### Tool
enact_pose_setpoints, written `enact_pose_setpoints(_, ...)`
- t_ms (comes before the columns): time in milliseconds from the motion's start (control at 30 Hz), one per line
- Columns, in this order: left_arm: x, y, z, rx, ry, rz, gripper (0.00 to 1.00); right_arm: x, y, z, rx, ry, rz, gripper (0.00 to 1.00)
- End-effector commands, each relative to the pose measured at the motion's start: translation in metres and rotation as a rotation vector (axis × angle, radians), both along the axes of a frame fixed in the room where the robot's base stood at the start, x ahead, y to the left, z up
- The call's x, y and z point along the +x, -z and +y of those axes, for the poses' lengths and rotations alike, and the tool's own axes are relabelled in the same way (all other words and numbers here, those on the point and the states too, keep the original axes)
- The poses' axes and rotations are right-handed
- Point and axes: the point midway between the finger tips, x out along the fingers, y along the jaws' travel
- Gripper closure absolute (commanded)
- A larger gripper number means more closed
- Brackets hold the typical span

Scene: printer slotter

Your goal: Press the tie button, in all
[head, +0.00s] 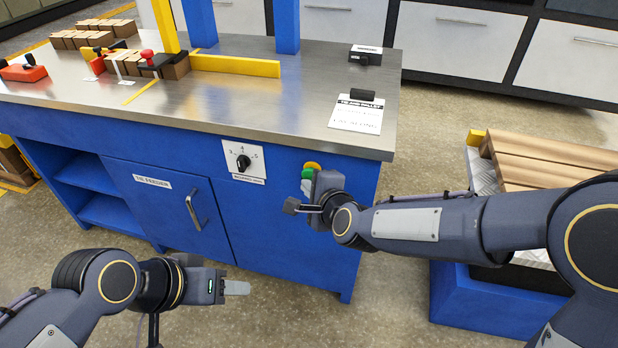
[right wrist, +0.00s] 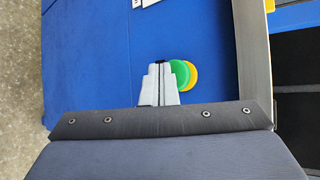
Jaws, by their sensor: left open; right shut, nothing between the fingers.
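No button label is readable. My left gripper (head: 237,287) is open and empty, low in front of the bench.
A black rotary knob (head: 243,162) on a white plate is left of the buttons. A card (head: 357,115) with a small black block lies on the steel benchtop (head: 230,105). A pallet with wooden boards (head: 545,160) is at right. Open floor lies before the bench.

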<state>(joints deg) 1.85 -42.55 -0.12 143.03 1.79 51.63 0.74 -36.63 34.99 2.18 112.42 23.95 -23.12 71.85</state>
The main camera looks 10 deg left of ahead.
Motion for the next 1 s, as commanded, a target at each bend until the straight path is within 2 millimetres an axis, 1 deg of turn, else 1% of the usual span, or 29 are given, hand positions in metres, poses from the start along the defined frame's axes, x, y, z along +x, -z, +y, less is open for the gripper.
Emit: enact_pose_setpoints(1000,0.0000,0.0027,0.0000,0.000,0.000,0.000,0.51,0.0087,0.0003,-0.0003,0.000,0.000,0.000,1.00)
